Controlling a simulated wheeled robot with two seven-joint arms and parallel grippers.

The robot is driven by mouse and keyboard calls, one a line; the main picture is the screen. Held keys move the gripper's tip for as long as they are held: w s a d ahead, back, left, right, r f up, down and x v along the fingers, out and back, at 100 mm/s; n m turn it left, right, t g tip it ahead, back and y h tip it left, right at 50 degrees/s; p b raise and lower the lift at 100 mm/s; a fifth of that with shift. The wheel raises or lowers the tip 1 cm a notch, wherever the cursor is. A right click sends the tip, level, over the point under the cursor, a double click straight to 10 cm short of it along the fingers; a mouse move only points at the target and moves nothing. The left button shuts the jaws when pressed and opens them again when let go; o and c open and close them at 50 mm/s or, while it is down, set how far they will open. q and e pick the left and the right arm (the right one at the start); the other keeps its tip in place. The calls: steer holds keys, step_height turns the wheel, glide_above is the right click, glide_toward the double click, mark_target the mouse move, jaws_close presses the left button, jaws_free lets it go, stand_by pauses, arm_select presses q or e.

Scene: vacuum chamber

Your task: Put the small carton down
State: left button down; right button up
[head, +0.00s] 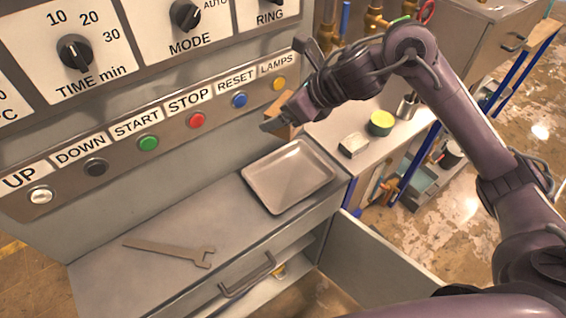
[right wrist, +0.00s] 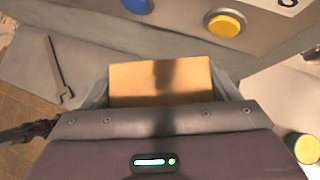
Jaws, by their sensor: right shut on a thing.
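The small carton (right wrist: 160,82) is orange-brown and sits between the fingers of my right gripper (right wrist: 165,95) in the right wrist view. In the head view the carton (head: 284,106) shows partly beside the right gripper (head: 275,120), in front of the button panel below the LAMPS label. The right gripper is shut on it and holds it above the worktop, beyond the far edge of the metal tray (head: 290,180). The carton's underside is hidden, and I cannot tell its exact height. My left gripper is not in view.
A wrench (head: 170,250) lies on the grey worktop (head: 215,225), which has clear room around it. A pale block (head: 354,146), a yellow-green round tin (head: 381,123) and a metal cup (head: 407,106) stand on the side surface. A cabinet door (head: 370,262) stands open below.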

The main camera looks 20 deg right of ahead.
steer(key=f, duration=0.5)
steer(key=f+p, duration=0.1)
steer(key=f, duration=0.9)
steer(key=shift+s, duration=0.3)
step_height(320, 180, down, 4)
steer(key=shift+r+p, duration=0.1)
steer(key=shift+p, duration=0.45)
